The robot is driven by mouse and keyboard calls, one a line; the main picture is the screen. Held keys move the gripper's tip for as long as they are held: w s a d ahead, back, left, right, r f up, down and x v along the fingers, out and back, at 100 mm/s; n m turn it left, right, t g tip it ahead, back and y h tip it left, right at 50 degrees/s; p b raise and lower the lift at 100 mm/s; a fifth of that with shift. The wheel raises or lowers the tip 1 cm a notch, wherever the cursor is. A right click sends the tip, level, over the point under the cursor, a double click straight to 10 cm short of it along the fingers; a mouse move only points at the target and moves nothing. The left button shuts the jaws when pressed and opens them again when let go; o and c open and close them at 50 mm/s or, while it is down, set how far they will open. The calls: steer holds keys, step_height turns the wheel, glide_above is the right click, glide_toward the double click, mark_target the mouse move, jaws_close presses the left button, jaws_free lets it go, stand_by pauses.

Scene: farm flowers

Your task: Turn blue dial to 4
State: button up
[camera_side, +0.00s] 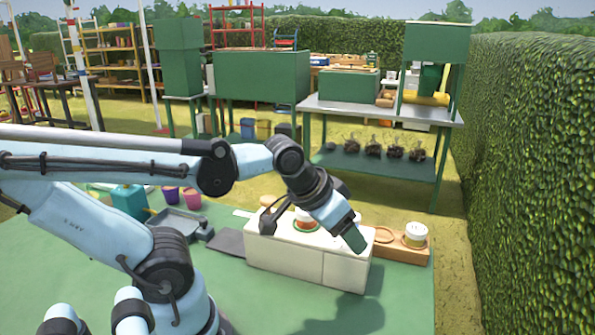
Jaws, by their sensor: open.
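A white box (290,257) stands on the green surface in front of my arm. A pale round piece with an orange band and a green ring (304,224) sits on its top, partly hidden by my arm. I cannot make out a blue dial or any numbers; my arm covers part of the box top. My gripper (353,239) points down to the right over the right part of the box top, with a green end. It is open, with nothing seen in it. I cannot tell whether it touches the box.
A wooden tray (385,250) with a white jar (415,235) stands just right of the box. A dark grey tray (182,222), a teal box (130,201) and coloured pots (191,199) lie left. A hedge (530,180) borders the right. The green surface in front is clear.

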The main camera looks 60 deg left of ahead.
steer(key=w+a+r+n+g, duration=0.3)
steer(key=r+n, duration=0.2)
steer(key=n, duration=0.4)
steer(key=w+a+r+n+g, duration=0.2)
steer(key=w+r+n+g, duration=0.15)
steer(key=n, duration=0.45)
steer(key=f, duration=1.1)
steer(key=shift+s+f, duration=0.2)
steer(key=shift+s, duration=0.2)
steer(key=c, duration=1)
steer(key=shift+c, duration=0.2)
